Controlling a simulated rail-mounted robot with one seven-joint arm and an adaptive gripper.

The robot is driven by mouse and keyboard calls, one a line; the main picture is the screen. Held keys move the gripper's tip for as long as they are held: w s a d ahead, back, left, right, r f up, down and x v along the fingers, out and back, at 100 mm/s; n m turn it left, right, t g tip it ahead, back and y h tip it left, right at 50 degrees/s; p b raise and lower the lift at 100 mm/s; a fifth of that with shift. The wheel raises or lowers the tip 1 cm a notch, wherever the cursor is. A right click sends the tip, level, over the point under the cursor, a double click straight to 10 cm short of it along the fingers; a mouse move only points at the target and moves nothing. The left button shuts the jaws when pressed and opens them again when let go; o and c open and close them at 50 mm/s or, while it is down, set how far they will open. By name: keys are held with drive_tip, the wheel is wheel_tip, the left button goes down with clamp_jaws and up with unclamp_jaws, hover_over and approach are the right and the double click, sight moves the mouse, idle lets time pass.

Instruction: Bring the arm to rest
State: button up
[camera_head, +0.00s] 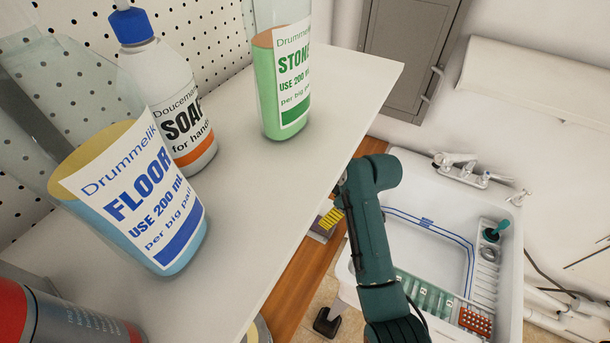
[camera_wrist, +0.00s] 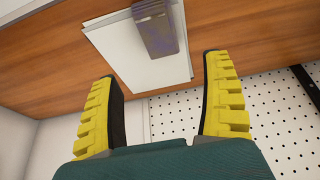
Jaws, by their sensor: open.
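My gripper (camera_wrist: 161,70) is open in the wrist view, with its two yellow ridged fingers wide apart and nothing between them. In the head view my teal arm hangs bent beside the shelf's right edge. Only a yellow bit of my gripper (camera_head: 331,218) shows there, and the shelf hides the rest. Past the fingertips in the wrist view are a wooden surface (camera_wrist: 50,50), a white sheet or board (camera_wrist: 120,50) and a grey-purple block (camera_wrist: 156,28). The fingers look apart from these.
The white shelf (camera_head: 345,85) holds a blue FLOOR bottle (camera_head: 135,195), a SOAP bottle (camera_head: 165,90), a green STONE bottle (camera_head: 282,75) and a red-grey container (camera_head: 60,315). A white sink (camera_head: 430,190) stands right of my arm. A grey cabinet (camera_head: 410,50) hangs behind.

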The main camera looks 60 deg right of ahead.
sight(318, 222)
drive_tip(key=x, duration=1.2)
drive_tip(key=shift+b, duration=0.3)
wheel_tip(318, 222, up, 4)
drive_tip(key=shift+d+r, duration=0.1)
drive_tip(key=shift+r, duration=0.65)
